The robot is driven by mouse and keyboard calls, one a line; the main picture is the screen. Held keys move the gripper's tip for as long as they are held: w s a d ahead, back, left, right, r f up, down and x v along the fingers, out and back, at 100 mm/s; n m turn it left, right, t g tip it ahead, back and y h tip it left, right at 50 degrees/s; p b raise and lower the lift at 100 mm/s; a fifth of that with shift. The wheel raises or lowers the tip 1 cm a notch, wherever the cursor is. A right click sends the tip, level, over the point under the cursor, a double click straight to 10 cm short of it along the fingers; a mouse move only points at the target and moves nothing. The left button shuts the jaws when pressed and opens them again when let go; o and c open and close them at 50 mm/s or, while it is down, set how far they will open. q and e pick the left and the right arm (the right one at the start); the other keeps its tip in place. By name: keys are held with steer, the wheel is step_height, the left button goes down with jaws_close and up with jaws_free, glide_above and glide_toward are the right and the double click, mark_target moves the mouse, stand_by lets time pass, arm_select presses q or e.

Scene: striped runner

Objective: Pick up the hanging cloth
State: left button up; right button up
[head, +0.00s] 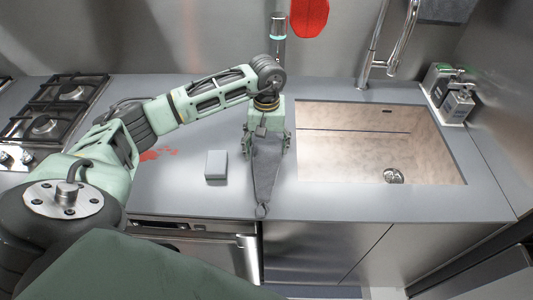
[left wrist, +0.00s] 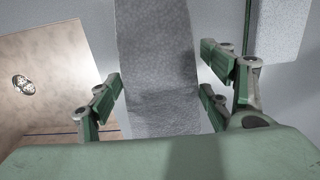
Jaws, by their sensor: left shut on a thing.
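A dark grey cloth (head: 265,175) is in my left gripper (head: 266,146), over the counter left of the sink. It narrows downward to a bunched tip at the counter's front edge. In the left wrist view the grey cloth (left wrist: 158,45) runs as a wide strip between the finger pads of the left gripper (left wrist: 161,90). The gripper is shut on it; the exact pinch is hard to see. Another dark grey cloth (head: 447,8) hangs at the top right, partly out of frame. My right gripper is not in view.
A small grey block (head: 216,165) lies on the counter (head: 195,195) left of the cloth, near a red patch (head: 155,154). The sink (head: 350,160) with its tap (head: 372,60) is to the right. Dispensers (head: 457,103) stand beyond it; a stove (head: 55,110) is far left.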

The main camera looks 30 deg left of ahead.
arm_select(q)
steer(key=w+d+r+b, duration=0.4)
steer(key=w+d+r, duration=0.4)
steer(key=shift+d+b, duration=0.2)
steer(key=shift+b, duration=0.1)
steer(key=shift+r, duration=0.1)
